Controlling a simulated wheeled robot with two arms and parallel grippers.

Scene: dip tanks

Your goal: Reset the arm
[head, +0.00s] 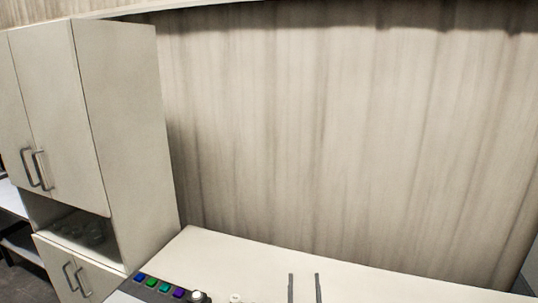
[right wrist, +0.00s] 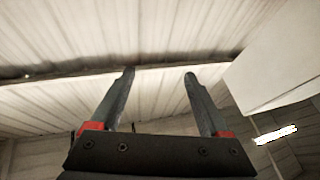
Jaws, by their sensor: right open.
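My right gripper (head: 304,287) shows at the bottom of the head view as two thin dark fingers standing apart, over the pale counter. In the right wrist view the same gripper (right wrist: 160,78) points up toward the pale ceiling or wall panels, its two dark fingers spread with red pieces at their bases. Nothing is between the fingers. My left gripper is in neither view.
A pale counter (head: 250,258) runs along the wood-grain wall (head: 340,140). A control panel with coloured buttons (head: 158,287) and round knobs sits at its front left. A tall cabinet (head: 128,130) with dark handles stands at the left.

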